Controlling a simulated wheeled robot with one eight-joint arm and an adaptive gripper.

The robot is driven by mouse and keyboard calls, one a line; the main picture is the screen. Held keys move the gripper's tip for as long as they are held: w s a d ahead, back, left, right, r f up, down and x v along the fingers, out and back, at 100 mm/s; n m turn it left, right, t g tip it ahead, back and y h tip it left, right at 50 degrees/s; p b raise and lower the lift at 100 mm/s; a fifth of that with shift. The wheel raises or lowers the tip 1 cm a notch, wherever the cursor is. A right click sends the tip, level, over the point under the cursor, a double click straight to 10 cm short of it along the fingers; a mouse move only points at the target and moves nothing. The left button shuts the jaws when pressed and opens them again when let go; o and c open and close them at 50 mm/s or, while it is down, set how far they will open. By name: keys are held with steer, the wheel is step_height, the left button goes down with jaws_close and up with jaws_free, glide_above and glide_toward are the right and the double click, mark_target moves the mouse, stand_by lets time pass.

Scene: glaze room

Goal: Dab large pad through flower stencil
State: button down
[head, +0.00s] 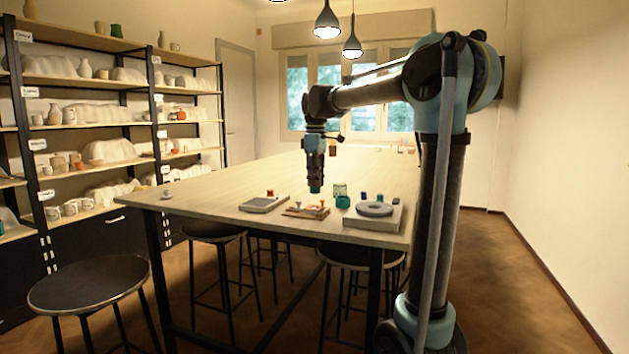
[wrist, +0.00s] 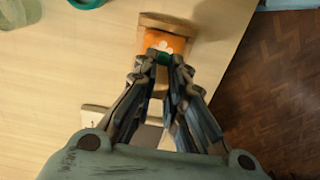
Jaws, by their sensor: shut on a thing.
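My gripper (head: 315,183) points straight down over the table. It is shut on a small teal-green piece, the pad (wrist: 163,58), which shows between the fingertips in the wrist view. Just beyond the pad in that view is an orange panel with a pale flower shape, the flower stencil (wrist: 176,42), on a wooden piece (wrist: 165,20). The fingertips and pad overlap the stencil's near edge in the picture; I cannot tell whether they touch it. The pad's underside is hidden.
In the head view, a grey slab (head: 258,206) lies to the left on the table. A wooden board (head: 305,213) with orange pieces is below my gripper. A teal jar (head: 343,202) and a tray (head: 390,223) with a grey disc (head: 374,209) are to the right. The far table is mostly clear.

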mark_target(314, 187)
steer(key=shift+a, duration=0.1)
stand_by(0.3)
steer(key=shift+f, duration=2.15)
steer(key=shift+s+f, duration=0.1)
steer(key=shift+f, duration=0.4)
steer(key=shift+r, duration=2.5)
steer(key=shift+f, duration=0.1)
steer(key=shift+a+f, duration=0.1)
steer(key=shift+f, duration=1.8)
steer(key=shift+f, duration=0.45)
